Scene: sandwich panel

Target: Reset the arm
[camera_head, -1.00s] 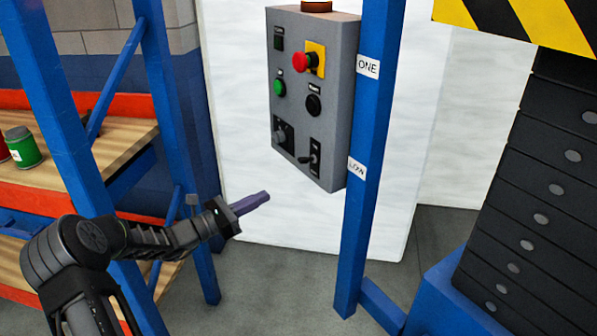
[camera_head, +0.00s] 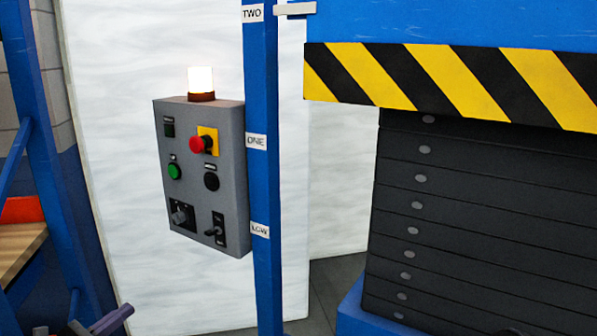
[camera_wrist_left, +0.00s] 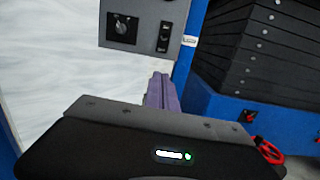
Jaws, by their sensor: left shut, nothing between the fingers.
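My left gripper (camera_head: 114,320) shows at the bottom left edge of the head view, with only its purple fingers and a bit of dark wrist in sight. In the left wrist view its fingers (camera_wrist_left: 160,92) are together and empty, pointing toward the area below the grey control panel (camera_head: 203,178). The gripper is below and to the left of the panel, apart from it. The panel bears a red button (camera_head: 198,144) on a yellow plate, a green button (camera_head: 175,171), a black button (camera_head: 211,181), a knob (camera_head: 181,215) and a lever switch (camera_head: 216,229). My right gripper is out of view.
A lit beacon (camera_head: 201,82) tops the panel. A blue post (camera_head: 262,185) with labels stands beside it. A black stacked column (camera_head: 450,220) under a yellow-black striped edge (camera_head: 440,84) stands at the right. A shelf (camera_head: 20,245) is at the left.

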